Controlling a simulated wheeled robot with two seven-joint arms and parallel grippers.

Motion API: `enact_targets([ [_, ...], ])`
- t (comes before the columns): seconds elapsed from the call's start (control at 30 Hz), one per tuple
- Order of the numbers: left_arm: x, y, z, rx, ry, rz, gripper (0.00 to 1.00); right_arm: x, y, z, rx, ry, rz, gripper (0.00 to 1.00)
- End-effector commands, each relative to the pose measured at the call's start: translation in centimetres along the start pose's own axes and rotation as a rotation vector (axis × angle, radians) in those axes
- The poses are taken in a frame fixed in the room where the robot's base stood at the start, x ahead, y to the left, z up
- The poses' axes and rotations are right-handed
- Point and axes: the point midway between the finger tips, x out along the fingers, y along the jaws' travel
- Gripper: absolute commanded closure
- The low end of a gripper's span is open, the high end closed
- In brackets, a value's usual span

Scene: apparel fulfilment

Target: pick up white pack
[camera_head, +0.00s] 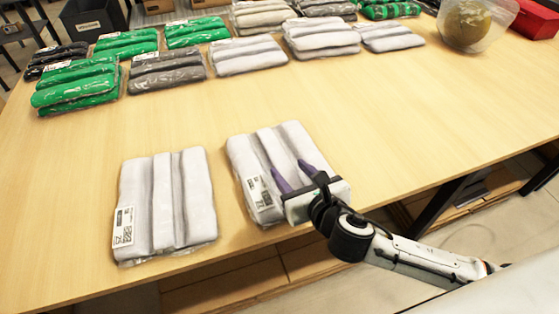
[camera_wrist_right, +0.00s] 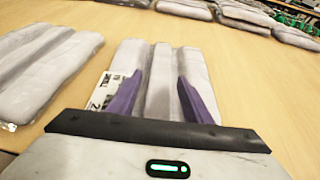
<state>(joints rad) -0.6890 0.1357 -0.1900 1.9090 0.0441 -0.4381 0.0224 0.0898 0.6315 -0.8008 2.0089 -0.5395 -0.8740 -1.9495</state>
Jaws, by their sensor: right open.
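Two white packs lie near the front edge of the wooden table. The left white pack (camera_head: 163,204) is clear of any gripper and shows a label at its lower left; it also shows in the right wrist view (camera_wrist_right: 42,75). The right white pack (camera_head: 268,150) lies under my right gripper (camera_head: 296,176); it also shows in the right wrist view (camera_wrist_right: 158,72). The purple fingers (camera_wrist_right: 158,88) are apart, with the pack's middle ridge between them. I cannot tell whether they touch the pack. My left gripper is in neither view.
Bagged garments stand in rows along the back of the table (camera_head: 120,140): green packs (camera_head: 78,86), grey packs (camera_head: 167,72) and more white packs (camera_head: 247,55). A clear bag with a round brown item (camera_head: 468,24) and a red box (camera_head: 538,18) are at the back right. The table's middle is clear.

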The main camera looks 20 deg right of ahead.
Motion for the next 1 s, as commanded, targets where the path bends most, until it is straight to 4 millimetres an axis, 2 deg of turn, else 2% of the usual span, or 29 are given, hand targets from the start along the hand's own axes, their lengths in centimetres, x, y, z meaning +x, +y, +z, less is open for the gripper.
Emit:
enact_targets([
  [0.17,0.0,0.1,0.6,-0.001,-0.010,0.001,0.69,1.4,-0.1,0.0,0.001,-0.001,-0.001,0.55],
  [0.5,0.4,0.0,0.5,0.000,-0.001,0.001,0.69,5.8,-0.3,-0.5,0.001,0.000,0.000,0.55],
  [0.77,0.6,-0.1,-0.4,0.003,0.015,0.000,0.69,6.1,-0.3,-0.5,0.001,0.000,0.001,0.55],
  [0.87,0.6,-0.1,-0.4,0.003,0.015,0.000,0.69,6.1,-0.3,-0.5,0.001,0.000,0.001,0.68],
  [1.0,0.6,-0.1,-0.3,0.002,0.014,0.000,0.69,6.1,-0.3,-0.5,0.001,0.001,0.001,0.92],
])
